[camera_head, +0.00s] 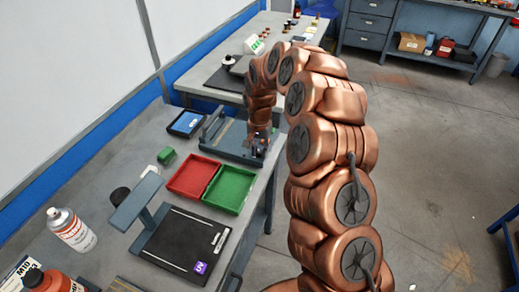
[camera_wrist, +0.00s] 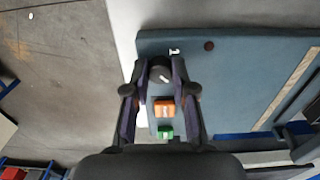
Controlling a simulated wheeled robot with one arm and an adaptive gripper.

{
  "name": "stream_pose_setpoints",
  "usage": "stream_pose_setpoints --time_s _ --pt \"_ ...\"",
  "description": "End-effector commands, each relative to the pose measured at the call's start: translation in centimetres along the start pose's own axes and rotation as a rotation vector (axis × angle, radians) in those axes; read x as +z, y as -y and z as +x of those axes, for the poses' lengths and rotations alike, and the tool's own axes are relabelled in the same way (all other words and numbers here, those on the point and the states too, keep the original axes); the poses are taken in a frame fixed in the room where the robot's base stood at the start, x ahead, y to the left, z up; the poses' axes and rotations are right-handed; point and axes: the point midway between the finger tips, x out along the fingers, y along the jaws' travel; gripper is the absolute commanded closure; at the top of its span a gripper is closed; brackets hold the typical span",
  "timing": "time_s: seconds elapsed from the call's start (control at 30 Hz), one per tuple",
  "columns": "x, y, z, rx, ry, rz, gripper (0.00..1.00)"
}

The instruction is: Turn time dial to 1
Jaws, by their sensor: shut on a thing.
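The time dial (camera_wrist: 160,73) is a small round dark knob with a white pointer mark, at the edge of a blue-grey machine (camera_wrist: 225,65) in the wrist view. My gripper (camera_wrist: 160,88) has its two fingertips on either side of the dial and is shut on it. A small white marking (camera_wrist: 174,51) sits just beyond the dial, too small to read. An orange switch (camera_wrist: 165,108) and a green one (camera_wrist: 165,132) lie between my fingers. In the head view, my gripper (camera_head: 259,142) is at the right end of the machine (camera_head: 228,148); the dial is hidden there.
A red tray (camera_head: 193,177) and a green tray (camera_head: 230,188) stand in front of the machine. A tablet (camera_head: 186,123) and a green block (camera_head: 166,156) are left of it. Open floor lies right.

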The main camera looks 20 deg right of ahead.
Motion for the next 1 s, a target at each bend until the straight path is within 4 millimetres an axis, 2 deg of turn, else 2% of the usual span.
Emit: stream_pose_setpoints --time_s 0.47,0.67,1.0 --pt "-0.03 0.03 0.16 -0.001 -0.001 -0.05 1.0" --pt "-0.03 0.05 0.32 -0.002 -0.002 -0.168 1.0" --pt "-0.15 0.12 0.2 -0.004 -0.006 -0.478 1.0"
